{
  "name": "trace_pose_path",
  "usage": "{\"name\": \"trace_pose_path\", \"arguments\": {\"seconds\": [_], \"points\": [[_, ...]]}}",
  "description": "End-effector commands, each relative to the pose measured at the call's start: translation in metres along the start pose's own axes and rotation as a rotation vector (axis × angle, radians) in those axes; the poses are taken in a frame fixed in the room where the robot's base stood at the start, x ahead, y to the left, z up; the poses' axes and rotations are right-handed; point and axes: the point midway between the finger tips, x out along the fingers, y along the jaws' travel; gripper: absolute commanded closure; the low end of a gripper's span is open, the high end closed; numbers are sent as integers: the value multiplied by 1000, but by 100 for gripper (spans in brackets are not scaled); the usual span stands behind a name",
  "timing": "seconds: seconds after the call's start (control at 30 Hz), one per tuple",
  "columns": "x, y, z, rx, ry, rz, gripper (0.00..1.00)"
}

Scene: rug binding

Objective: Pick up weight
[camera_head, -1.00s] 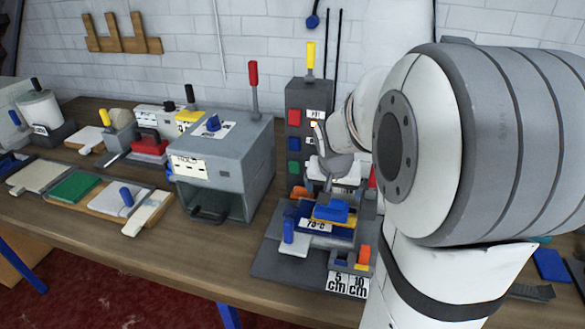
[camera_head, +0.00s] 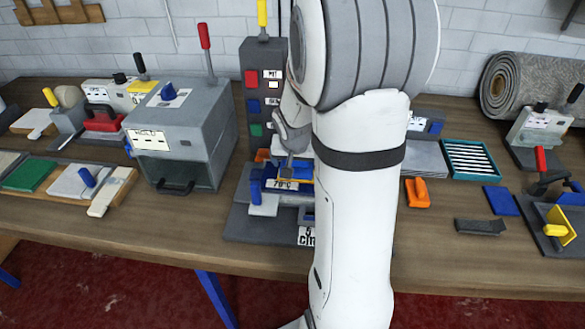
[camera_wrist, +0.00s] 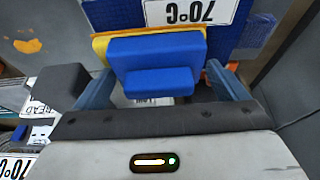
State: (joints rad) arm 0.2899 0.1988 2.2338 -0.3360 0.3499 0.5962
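The likely weight is a blue block with a raised grip (camera_wrist: 155,68). It sits on a yellow piece (camera_wrist: 101,45) beside a blue plate labelled 70°C (camera_wrist: 125,12). My gripper (camera_wrist: 160,74) is open, with one finger at each side of the blue block. A narrow gap seems to show at the right finger; contact at the left is unclear. In the head view my gripper (camera_head: 289,160) is low over the grey press station (camera_head: 245,222), and my arm hides most of the block.
A grey box machine (camera_head: 190,130) stands left of the press station. A grey tower with coloured buttons (camera_head: 250,85) rises behind it. An orange piece (camera_head: 417,192), a teal tray (camera_head: 470,158) and a rolled rug (camera_head: 520,85) are to the right. The front table edge is mostly clear.

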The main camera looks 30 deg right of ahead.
Motion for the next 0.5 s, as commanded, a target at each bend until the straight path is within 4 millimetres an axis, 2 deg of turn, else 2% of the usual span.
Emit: {"name": "trace_pose_path", "arguments": {"seconds": [0.07,0.5], "points": [[0,0,0,0,0,0,13],[0,0,0,1,0,0,49]]}}
